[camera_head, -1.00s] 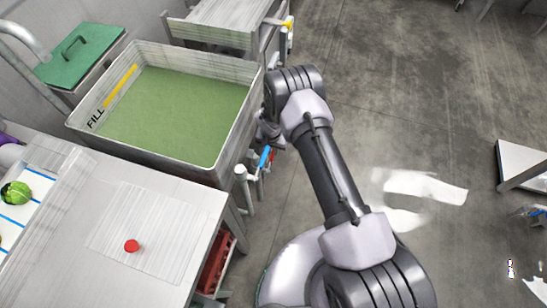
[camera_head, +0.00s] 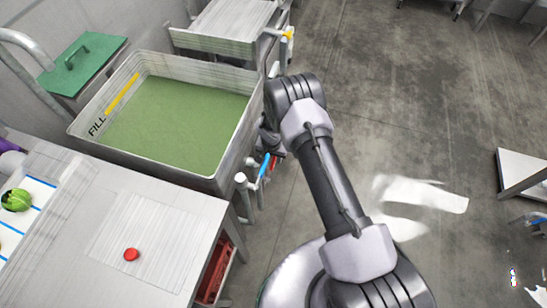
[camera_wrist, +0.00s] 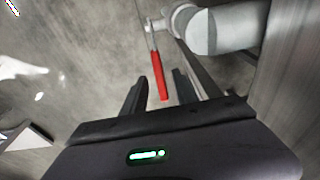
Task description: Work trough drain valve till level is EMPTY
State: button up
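The metal wash trough (camera_head: 160,60) is filled with green water (camera_head: 178,120) that covers its floor. FILL and a yellow strip are marked on its left inner wall. A blue lever (camera_head: 265,164) and a red lever (camera_head: 274,162) show at the trough's right side, partly hidden by my arm. In the wrist view the red lever (camera_wrist: 158,75) hangs from a grey pipe fitting. My gripper (camera_wrist: 160,78) is open, with the lever's red end between or just beyond its fingers in that view. I cannot tell whether they touch it. In the head view my gripper is mostly hidden.
A counter (camera_head: 215,215) with a red button (camera_head: 131,254) stands in front of the trough. A green-lidded bin (camera_head: 85,62) is at the back left, and a metal table (camera_head: 225,18) stands behind the trough. The floor on the right is mostly open.

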aim_at(272, 167)
notch_tip(272, 167, up, 16)
jog(key=s+p, duration=0.2)
jog(key=p, duration=0.3)
jog(key=shift+a+r, duration=0.25)
jog(key=shift+a, duration=0.15)
jog(key=shift+s, duration=0.1)
jog(key=shift+c, duration=0.4)
